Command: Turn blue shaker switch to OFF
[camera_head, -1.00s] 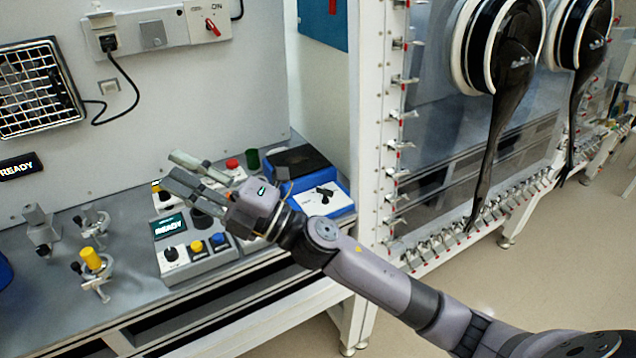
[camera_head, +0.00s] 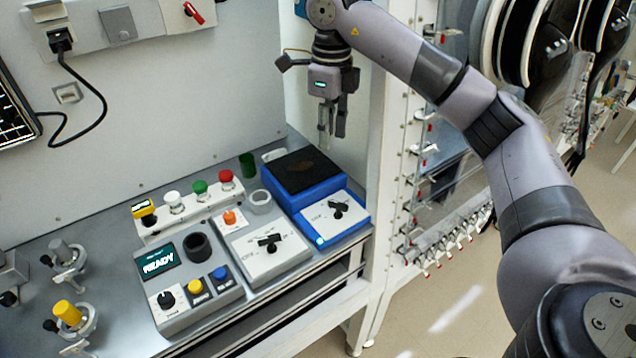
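The blue shaker (camera_head: 357,231) stands at the right end of the bench, with a dark pad (camera_head: 301,170) on top. Its sloped white front panel carries a black rotary switch (camera_head: 338,209); the panel lettering is too small to read. A small cyan light (camera_head: 320,241) glows at the panel's lower left corner. My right gripper (camera_head: 333,143) hangs above and behind the shaker, pointing down. Its fingers are apart with a narrow gap, empty, and clear of the switch. My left gripper is out of view.
Left of the shaker is a white-panelled unit with another black switch (camera_head: 269,243), then a grey READY console (camera_head: 196,301). A strip with coloured buttons (camera_head: 190,211) stands behind. The glovebox frame (camera_head: 386,190) rises close on the right.

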